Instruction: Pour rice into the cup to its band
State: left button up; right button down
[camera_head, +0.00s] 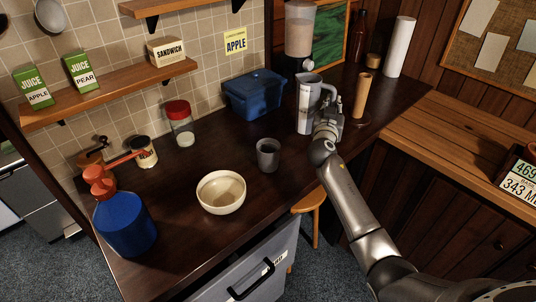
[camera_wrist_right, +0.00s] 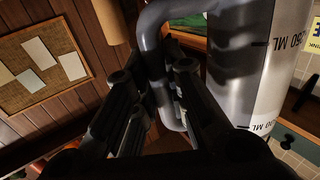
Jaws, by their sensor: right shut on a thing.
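The grey cup (camera_head: 267,155) stands upright on the dark counter (camera_head: 200,245); no band can be made out on it. A grey jug (camera_head: 307,105) with a pale measuring strip is upright behind it, to the right. My right gripper (camera_head: 330,114) is shut on the jug's handle. In the right wrist view, the fingers (camera_wrist_right: 155,90) close around the handle (camera_wrist_right: 150,35) beside the jug body (camera_wrist_right: 238,60), which has ML marks. I cannot tell whether the jug touches the counter. Its contents, and any rice, are hidden. My left gripper is not in view.
A cream bowl (camera_head: 221,193) is in front of the cup, to the left. A blue bottle (camera_head: 125,225), a red-lidded jar (camera_head: 180,124) and a blue box (camera_head: 254,93) stand around it. A dispenser (camera_head: 300,28) and a tan cylinder (camera_head: 361,97) stand near the jug.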

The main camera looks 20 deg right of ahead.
jog(key=shift+r, duration=0.4)
jog(key=shift+r+p, duration=1.7)
jog(key=shift+r, duration=1.25)
jog(key=shift+f, duration=0.1)
